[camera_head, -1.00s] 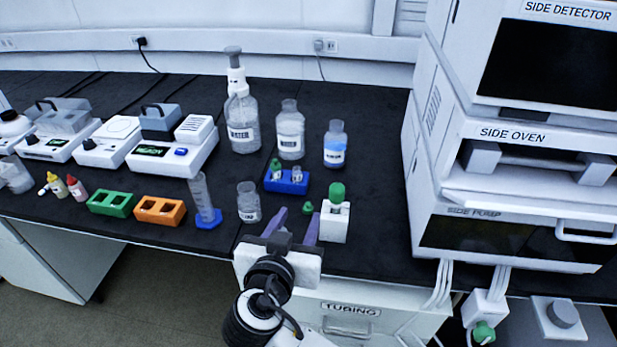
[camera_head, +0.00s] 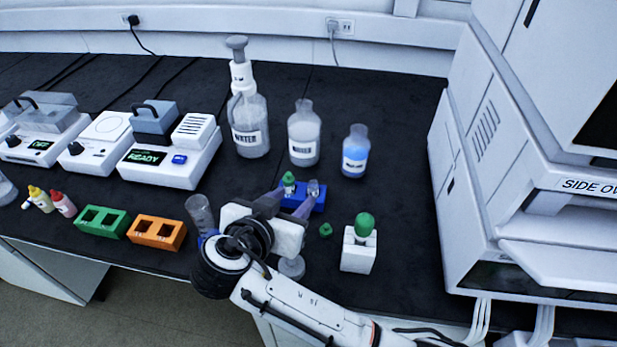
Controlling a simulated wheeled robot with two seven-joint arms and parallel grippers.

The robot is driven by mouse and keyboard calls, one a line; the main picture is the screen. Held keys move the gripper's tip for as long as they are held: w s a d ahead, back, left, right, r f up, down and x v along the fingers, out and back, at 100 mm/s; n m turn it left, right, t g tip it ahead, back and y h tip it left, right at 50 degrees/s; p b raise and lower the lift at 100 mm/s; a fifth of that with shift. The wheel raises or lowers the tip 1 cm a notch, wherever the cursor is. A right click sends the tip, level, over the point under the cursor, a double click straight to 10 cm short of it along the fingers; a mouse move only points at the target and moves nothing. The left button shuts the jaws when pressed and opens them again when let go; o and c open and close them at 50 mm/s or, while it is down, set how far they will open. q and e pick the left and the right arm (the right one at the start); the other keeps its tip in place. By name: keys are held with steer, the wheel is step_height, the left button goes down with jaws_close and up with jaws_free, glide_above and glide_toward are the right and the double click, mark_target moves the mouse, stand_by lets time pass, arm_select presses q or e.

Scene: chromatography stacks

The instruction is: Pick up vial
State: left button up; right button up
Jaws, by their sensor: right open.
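A small blue rack (camera_head: 318,203) stands on the black bench and holds two vials. One vial (camera_head: 289,183) has a green cap and stands at the rack's left. The other vial (camera_head: 313,188) is clear, with no green cap, at the rack's right. My right gripper (camera_head: 288,202) is open, its purple fingers pointing away from me at the rack's near side. The fingers overlap the rack in the picture; I cannot tell whether they touch it. The wrist hides part of the rack's front. My left gripper is not in view.
A white block with a green-topped piece (camera_head: 359,255) stands right of the gripper, beside a loose green cap (camera_head: 326,230). A cylinder (camera_head: 199,213) stands close left. Bottles (camera_head: 304,140) stand behind the rack. White instruments (camera_head: 480,180) block the right.

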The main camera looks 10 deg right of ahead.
mark_target(313, 184)
steer(key=x, duration=0.4)
steer(key=p+x, duration=0.1)
steer(key=x, duration=0.4)
steer(key=shift+d, duration=0.45)
jaws_close()
